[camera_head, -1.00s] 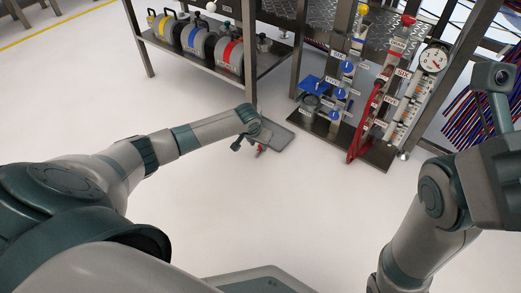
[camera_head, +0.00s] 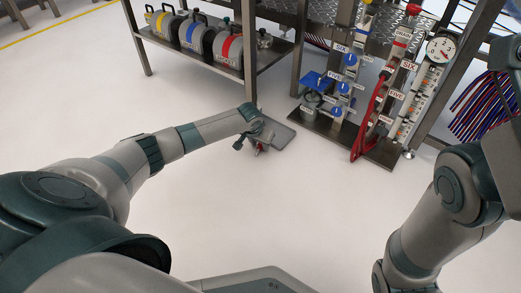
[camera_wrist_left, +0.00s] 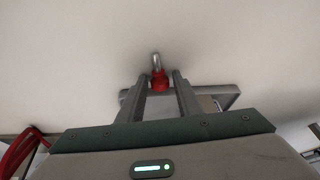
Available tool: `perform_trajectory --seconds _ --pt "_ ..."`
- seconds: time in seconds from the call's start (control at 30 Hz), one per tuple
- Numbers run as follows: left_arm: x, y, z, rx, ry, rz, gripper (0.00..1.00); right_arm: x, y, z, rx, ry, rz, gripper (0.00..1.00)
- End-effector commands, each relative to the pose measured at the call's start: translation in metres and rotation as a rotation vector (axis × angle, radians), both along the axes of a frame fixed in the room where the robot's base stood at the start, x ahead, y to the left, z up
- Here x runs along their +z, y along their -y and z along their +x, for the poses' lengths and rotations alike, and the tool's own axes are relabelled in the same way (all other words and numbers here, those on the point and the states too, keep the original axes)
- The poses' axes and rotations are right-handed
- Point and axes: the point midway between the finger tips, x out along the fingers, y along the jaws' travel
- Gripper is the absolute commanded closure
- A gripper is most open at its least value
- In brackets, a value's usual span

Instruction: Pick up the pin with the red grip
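The pin with the red grip (camera_wrist_left: 159,80) shows in the left wrist view, with its bare metal end pointing away from me. In the head view the pin (camera_head: 259,150) is a small red spot by the grey tray's near edge. My left gripper (camera_wrist_left: 160,77) has its two fingers on either side of the red grip, with a gap on each side. In the head view my left gripper (camera_head: 254,143) hides part of the pin and tray. I cannot tell what supports the pin. My right gripper's fingers are out of view.
The grey tray (camera_head: 283,137) lies beyond the left gripper. A metal rack shelf (camera_head: 262,63) holds yellow, blue and red-banded units. A panel with blue valves, a red hose (camera_head: 364,125) and a gauge (camera_head: 441,49) stands to the right. The white floor in front is clear.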

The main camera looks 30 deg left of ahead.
Motion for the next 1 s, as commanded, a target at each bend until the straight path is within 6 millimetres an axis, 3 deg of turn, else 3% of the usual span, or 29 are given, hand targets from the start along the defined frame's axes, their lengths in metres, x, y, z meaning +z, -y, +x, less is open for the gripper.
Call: perform_trajectory --seconds 0.47,0.6,1.0 --pt "-0.0001 0.0005 0.0000 0.000 0.000 -0.001 0.68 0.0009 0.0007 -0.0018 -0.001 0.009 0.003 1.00" --pt "-0.0001 0.0006 -0.0001 0.000 0.000 -0.001 0.99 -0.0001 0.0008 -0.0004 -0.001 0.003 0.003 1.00" --pt "0.0029 0.0006 0.0000 0.000 0.000 -0.001 0.99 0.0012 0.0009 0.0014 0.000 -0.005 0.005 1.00"
